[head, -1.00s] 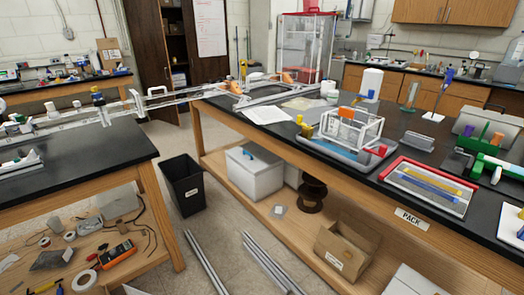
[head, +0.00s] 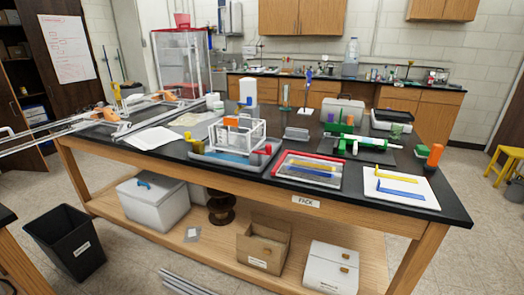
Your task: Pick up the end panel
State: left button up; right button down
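Neither of my grippers shows in the head view. I cannot tell for sure which thing is the end panel. A white open box frame (head: 259,128) with orange and red pieces stands on a grey tray (head: 203,156) on the black-topped bench. To its right lies a flat red-edged tray (head: 333,183) with a yellow and a blue bar in it. Further right, a white board (head: 424,197) carries a blue and a yellow bar. All of these rest on the bench, with no gripper touching them.
The bench (head: 450,212) has a PACK label on its front edge. A green fixture (head: 352,143) stands behind the white board. A black bin (head: 62,238) is on the floor at left. A carton (head: 263,247) and white boxes sit on the lower shelf. Floor at right is open.

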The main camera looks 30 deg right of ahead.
aim_at(228, 133)
jog(key=z, duration=1.35)
jog(key=i, duration=0.2)
jog(key=i+l+u, duration=0.15)
jog(key=i+u, duration=0.3)
jog(key=i+l+u, duration=0.2)
jog(key=u, duration=0.25)
jog(key=i+l+u, duration=0.25)
jog(key=l+u, duration=0.15)
